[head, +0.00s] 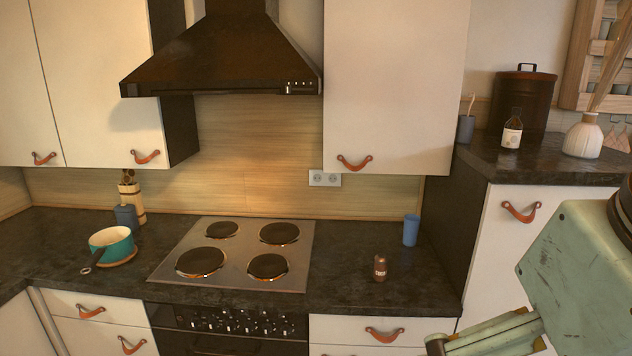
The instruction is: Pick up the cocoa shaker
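A small brown shaker (380,268) with a pale label stands upright on the dark counter, to the right of the stove and near the counter's front edge. I take it to be the cocoa shaker; its label is too small to read. My pale green arm fills the lower right corner, to the right of the shaker and apart from it. My gripper's fingertips do not show.
A blue cup (411,230) stands behind the shaker to the right. The four-plate stove (246,232) is to its left, with a teal pot (111,243) further left. A higher counter (560,172) rises on the right. Counter around the shaker is clear.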

